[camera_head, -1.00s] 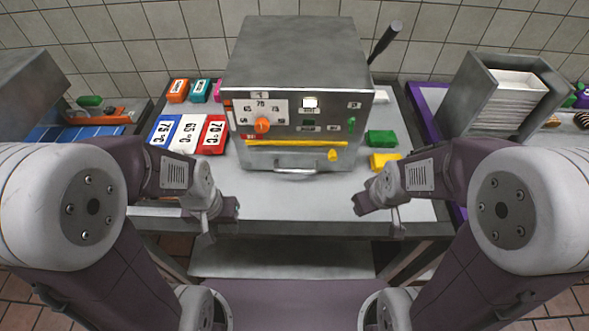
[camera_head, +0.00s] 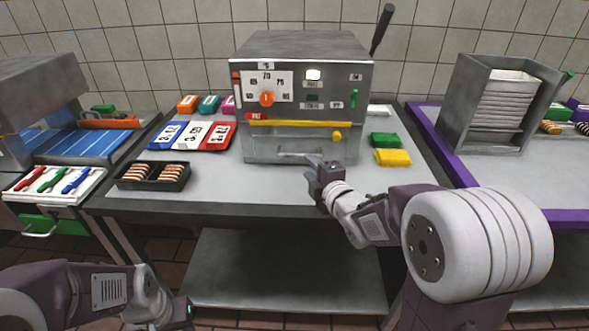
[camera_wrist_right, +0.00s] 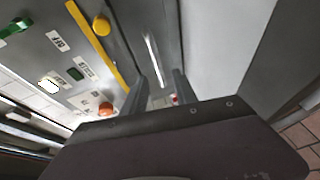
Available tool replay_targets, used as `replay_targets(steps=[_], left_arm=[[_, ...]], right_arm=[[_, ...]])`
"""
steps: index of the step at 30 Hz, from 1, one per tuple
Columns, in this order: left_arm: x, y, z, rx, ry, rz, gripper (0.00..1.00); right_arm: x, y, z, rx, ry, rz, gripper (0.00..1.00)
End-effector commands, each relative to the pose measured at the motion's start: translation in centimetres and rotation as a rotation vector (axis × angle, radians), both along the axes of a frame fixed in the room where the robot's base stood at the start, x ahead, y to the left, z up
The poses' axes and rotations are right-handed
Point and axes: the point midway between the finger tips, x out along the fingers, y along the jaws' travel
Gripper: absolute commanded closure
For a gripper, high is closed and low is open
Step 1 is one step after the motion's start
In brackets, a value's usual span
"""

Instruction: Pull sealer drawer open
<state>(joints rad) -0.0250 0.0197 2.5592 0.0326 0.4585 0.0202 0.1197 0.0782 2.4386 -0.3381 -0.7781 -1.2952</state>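The sealer (camera_head: 302,60) is a grey metal box with a dial panel, standing at the back of the table. Its drawer (camera_head: 262,146) is the plain grey front below the yellow bar and looks closed. The pale bar handle (camera_wrist_right: 152,60) runs across that front in the right wrist view. My right gripper (camera_head: 315,167) is at the drawer front, its fingers (camera_wrist_right: 160,90) apart and in line with the handle; I cannot tell if they touch it. In the head view it hides part of the handle. My left gripper (camera_head: 187,312) is low at front left, away from the sealer; its fingers are unclear.
Temperature cards (camera_head: 192,135) and a dark tray (camera_head: 153,176) lie left of the sealer. Green (camera_head: 384,139) and yellow (camera_head: 393,157) blocks lie to its right. The table (camera_head: 240,190) in front of the drawer is mostly clear.

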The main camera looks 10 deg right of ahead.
Motion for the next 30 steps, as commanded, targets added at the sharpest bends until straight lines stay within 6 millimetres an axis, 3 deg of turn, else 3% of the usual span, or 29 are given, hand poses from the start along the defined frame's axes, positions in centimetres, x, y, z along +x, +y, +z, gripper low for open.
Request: replay_targets(steps=[15, 25, 28, 29, 30], left_arm=[[0.0, 0.0, -0.1, 0.000, 0.000, 0.000, 0.64], [0.0, 0.0, -0.1, 0.000, 0.000, 0.000, 0.64], [0.0, 0.0, -0.1, 0.000, 0.000, 0.000, 0.64], [0.0, 0.0, -0.1, 0.000, 0.000, 0.000, 0.64], [0.0, 0.0, -0.1, 0.000, 0.000, 0.000, 0.64]], right_arm=[[8.2, 1.0, -1.5, 0.001, 0.001, 0.000, 0.66], [8.8, 1.1, -1.6, 0.001, 0.001, 0.000, 0.66], [8.8, 1.1, -1.6, 0.001, 0.001, 0.000, 0.94], [8.8, 1.1, -1.6, 0.001, 0.001, 0.000, 1.00], [8.8, 1.1, -1.6, 0.001, 0.001, 0.000, 1.00]])
